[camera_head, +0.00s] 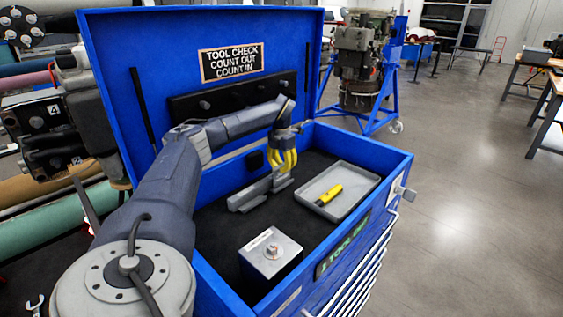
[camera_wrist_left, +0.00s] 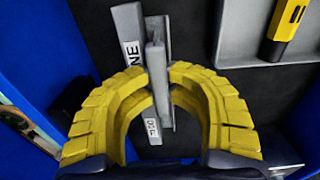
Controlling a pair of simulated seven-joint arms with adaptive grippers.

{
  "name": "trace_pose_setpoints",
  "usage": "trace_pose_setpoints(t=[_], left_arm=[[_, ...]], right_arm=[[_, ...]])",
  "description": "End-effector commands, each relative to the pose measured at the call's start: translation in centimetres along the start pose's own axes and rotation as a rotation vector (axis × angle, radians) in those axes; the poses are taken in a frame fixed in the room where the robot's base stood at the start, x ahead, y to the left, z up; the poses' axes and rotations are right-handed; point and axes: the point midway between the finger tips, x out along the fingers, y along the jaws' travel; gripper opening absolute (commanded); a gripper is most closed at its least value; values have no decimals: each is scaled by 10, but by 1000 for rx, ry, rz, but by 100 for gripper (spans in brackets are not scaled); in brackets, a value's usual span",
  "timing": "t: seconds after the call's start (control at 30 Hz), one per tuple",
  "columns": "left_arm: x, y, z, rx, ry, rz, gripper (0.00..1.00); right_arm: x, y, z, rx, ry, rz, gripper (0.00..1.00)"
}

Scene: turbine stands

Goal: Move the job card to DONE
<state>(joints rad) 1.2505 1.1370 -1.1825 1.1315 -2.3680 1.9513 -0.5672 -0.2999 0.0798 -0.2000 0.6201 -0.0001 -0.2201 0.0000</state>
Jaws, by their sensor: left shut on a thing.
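My left gripper (camera_head: 284,169) reaches down into the blue tool chest, its yellow fingers at a grey holder (camera_head: 250,196) on the dark liner. In the left wrist view the fingertips (camera_wrist_left: 158,83) are shut on a thin grey upright plate, seen edge-on, which looks like the job card (camera_wrist_left: 157,58). The grey holder (camera_wrist_left: 127,22) lies below it, with a white label partly hidden that ends in "NE" and a smaller label that I cannot read. Whether the card touches the holder is unclear. My right gripper is not in view.
A grey tray (camera_head: 367,185) with a yellow tool (camera_head: 329,195) lies right of the holder. A metal box (camera_head: 270,256) with a knob stands nearer. The chest's blue walls (camera_head: 352,141) and raised lid (camera_head: 145,47) enclose the space. Dark liner is bare between them.

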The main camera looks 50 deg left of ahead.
Motion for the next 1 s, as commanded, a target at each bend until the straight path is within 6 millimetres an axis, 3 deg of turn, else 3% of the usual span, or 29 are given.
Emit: trace_pose_setpoints(t=[0.03, 0.33, 1.0], left_arm=[[6, -2, -3, 2, 15, -2, 18], [2, -1, -1, 1, 6, -1, 52], [-16, 0, 0, 0, 0, 0, 52]], right_arm=[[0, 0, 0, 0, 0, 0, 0], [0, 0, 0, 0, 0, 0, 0], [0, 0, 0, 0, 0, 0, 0]])
